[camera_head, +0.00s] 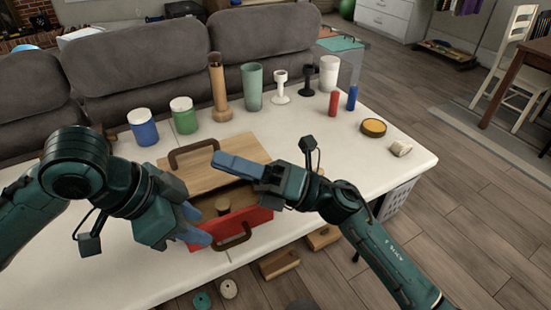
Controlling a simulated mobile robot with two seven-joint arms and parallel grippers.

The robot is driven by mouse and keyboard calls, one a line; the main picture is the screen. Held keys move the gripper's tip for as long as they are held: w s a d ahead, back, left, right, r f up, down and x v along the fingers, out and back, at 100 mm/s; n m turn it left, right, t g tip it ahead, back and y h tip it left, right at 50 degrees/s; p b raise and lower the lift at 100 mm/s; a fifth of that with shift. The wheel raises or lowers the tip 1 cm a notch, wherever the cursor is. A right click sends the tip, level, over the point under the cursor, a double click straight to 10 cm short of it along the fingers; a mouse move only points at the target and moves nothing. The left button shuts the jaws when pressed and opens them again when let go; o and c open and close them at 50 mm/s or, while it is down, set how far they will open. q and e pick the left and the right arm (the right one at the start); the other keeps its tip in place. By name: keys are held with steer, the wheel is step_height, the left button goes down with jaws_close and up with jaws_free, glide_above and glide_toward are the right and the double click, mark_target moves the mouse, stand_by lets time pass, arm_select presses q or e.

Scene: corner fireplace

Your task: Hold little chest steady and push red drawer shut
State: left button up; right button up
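The little chest (205,171) has a light wooden top with a brown arched handle (190,152) and stands on the white table. The red drawer (262,217) is pulled out toward the front, with a brown handle (233,238) on its front. My grippers hide parts of chest and drawer.
Blue (143,130) and green (184,118) jars, a tall brown bottle (219,90), a green cup (252,88) and other small items stand along the table's back and right. A grey sofa (140,65) is behind. Wooden blocks (279,264) lie below the front edge.

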mark_target(253, 213)
steer(key=f+n+g+h, duration=0.1)
steer(key=n+h, duration=0.3)
steer(key=n, duration=0.1)
steer(key=w+f+n+g+h, duration=0.1)
steer(key=f+n+g+h, duration=0.1)
steer(key=n+h, duration=0.3)
steer(key=f+n+g+h, duration=0.1)
steer(key=n+h, duration=0.4)
steer(key=shift+w+d+f, duration=0.3)
steer(key=shift+d+f, duration=0.05)
steer(key=shift+f, duration=0.05)
steer(key=w+d+n+t+h, duration=0.2)
steer(key=w+d+h, duration=0.2)
steer(key=d+h, duration=0.1)
steer(key=x, duration=1.2)
steer(key=shift+w+f, duration=0.1)
steer(key=shift+f, duration=0.05)
steer(key=shift+c, duration=0.6)
jaws_close()
